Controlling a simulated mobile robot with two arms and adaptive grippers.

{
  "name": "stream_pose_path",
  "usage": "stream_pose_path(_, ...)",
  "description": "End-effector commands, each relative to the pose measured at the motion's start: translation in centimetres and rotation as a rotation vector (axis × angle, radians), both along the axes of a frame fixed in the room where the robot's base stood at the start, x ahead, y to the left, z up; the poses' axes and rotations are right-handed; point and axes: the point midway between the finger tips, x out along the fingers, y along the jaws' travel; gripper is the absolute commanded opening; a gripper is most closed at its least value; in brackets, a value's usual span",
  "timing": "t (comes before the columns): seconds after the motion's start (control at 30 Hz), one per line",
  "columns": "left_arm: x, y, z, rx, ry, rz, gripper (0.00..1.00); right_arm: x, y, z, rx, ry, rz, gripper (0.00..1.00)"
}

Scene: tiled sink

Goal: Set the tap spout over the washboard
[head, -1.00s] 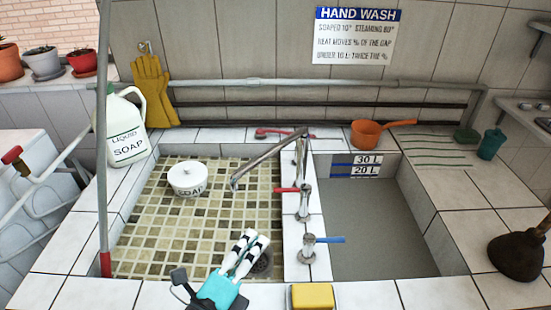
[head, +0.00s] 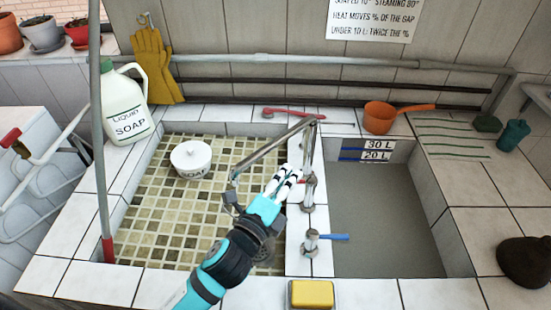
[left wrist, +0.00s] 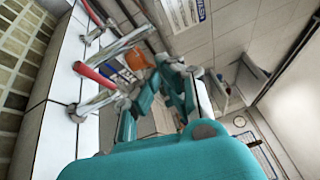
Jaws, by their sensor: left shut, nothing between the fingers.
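The tap spout (head: 275,145) is a grey metal tube that slopes from its post on the divider out over the left mosaic basin. Its bent tip hangs over that basin, left of my left gripper. My left gripper (head: 289,174) is shut and empty, just right of and below the spout, by the tap's red handle. I cannot tell whether it touches the spout. In the left wrist view the spout (left wrist: 125,43) and red handle (left wrist: 94,75) lie left of my fingers. I cannot pick out a washboard for certain; green ridges (head: 450,138) mark the right counter. My right gripper is not in view.
A white soap pot (head: 191,161) stands in the left basin. A blue-handled tap (head: 312,243) stands nearer on the divider, with a yellow sponge (head: 311,294) in front. The right basin (head: 385,220) looks grey inside. An orange pan (head: 381,117) sits behind it.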

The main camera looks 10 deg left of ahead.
Motion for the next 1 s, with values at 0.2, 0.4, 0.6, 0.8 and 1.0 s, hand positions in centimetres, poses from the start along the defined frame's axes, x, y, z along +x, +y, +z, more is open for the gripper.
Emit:
stream_pose_path(0.2,1.7,2.5,0.7,0.004,0.0,-0.001,0.0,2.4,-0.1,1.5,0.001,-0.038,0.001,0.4)
stream_pose_path(0.4,2.1,3.3,0.8,0.0,0.0,-0.001,0.0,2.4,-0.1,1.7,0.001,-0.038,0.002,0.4)
stream_pose_path(0.6,2.2,3.3,0.8,0.0,0.0,-0.001,0.0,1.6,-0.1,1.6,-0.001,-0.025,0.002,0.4)
stream_pose_path(0.8,2.5,4.4,0.9,0.005,-0.001,0.0,0.0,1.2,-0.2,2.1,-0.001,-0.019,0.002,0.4)
stream_pose_path(1.0,4.2,7.6,0.9,0.004,0.0,0.0,0.0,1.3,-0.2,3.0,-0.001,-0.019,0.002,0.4)
